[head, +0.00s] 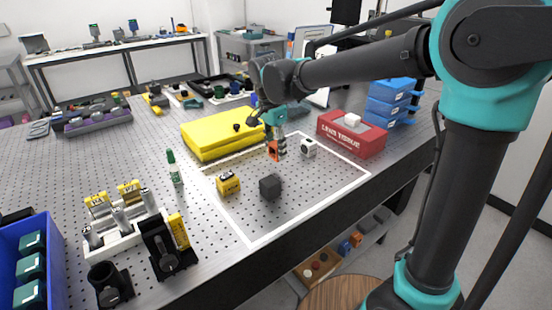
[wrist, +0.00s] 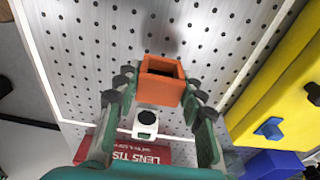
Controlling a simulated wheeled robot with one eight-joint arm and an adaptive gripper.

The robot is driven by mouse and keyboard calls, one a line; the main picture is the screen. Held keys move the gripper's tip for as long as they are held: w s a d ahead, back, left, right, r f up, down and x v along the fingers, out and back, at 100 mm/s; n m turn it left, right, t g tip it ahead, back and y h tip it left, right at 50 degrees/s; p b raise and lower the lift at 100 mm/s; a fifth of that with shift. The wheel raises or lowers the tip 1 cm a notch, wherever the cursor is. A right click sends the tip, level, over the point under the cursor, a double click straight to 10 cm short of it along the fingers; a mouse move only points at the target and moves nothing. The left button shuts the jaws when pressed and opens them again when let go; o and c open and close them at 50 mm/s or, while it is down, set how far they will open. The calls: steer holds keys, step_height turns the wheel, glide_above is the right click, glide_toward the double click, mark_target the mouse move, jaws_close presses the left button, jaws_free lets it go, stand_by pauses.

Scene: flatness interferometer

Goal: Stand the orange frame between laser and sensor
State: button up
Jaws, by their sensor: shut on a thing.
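My gripper (head: 279,143) is shut on the orange frame (head: 272,151) and holds it over the white-outlined area. In the wrist view the frame (wrist: 161,94) is a square with an open centre, between the fingertips (wrist: 162,82). A small white block with a dark round face (head: 308,147) stands right of the gripper; it also shows in the wrist view (wrist: 146,122). A yellow block with dark marks (head: 228,183) and a dark grey cube (head: 270,187) stand nearer. I cannot tell for sure which is laser or sensor, or whether the frame touches the table.
A yellow case (head: 215,131) lies behind the outlined area. A red lens tissue box (head: 350,137) and blue stacked boxes (head: 388,103) stand at right. A green-capped bottle (head: 173,168) and a white rack (head: 122,228) are at left. The outlined area's right part is clear.

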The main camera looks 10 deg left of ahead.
mark_target(276, 159)
steer(key=shift+f, duration=1.9)
steer(key=shift+f, duration=0.1)
steer(key=o, duration=1.2)
steer(key=shift+o, duration=0.2)
step_height(276, 159, up, 12)
steer(key=s, duration=0.1)
steer(key=shift+a, duration=0.45)
steer(key=shift+s, duration=0.1)
